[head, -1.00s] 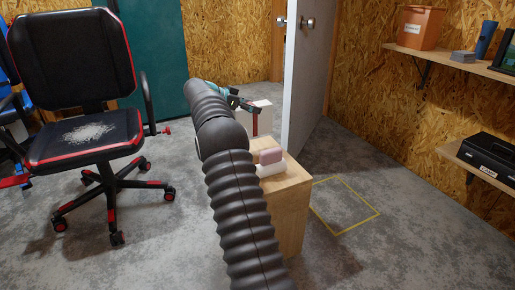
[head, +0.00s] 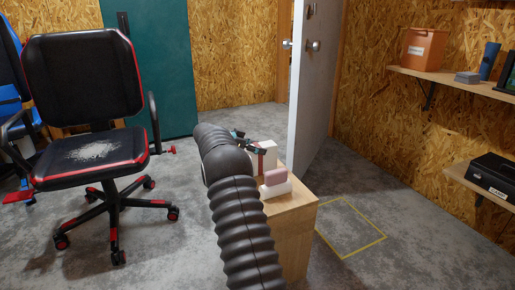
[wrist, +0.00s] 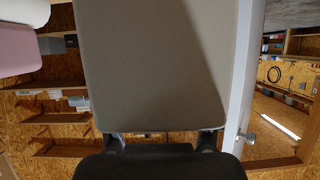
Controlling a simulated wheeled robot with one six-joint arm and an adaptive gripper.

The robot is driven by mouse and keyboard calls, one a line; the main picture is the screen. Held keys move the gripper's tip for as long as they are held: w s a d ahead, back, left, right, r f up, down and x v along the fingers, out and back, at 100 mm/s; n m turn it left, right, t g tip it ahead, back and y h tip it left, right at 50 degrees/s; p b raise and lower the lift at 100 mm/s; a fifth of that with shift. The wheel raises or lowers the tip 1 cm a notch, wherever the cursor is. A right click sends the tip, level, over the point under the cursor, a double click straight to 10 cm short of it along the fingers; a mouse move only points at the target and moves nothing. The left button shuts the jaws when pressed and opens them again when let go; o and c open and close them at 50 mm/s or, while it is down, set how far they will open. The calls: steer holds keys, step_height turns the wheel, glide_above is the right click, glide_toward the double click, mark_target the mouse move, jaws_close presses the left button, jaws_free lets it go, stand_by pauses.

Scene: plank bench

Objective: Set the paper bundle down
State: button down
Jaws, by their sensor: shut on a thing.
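The paper bundle (wrist: 150,60) is a pale, flat-sided block that fills the middle of the wrist view. My gripper (wrist: 161,140) is shut on it, with a fingertip at each lower corner. In the head view the bundle (head: 267,149) shows as a small whitish block over the far end of the wooden stand (head: 292,232). My gripper is partly hidden there behind my arm. I cannot tell whether the bundle's underside touches the stand.
A pink block (head: 274,177) on a white piece (head: 276,190) sits on the stand's near part. A white door (head: 312,90) stands open behind. An office chair (head: 88,150) is at left. A yellow outline (head: 350,228) marks bare floor at right.

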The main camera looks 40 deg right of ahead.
steer(key=shift+f, duration=0.1)
steer(key=shift+c, duration=1.2)
jaws_free()
steer(key=v, duration=1.2)
steer(key=shift+r, duration=0.2)
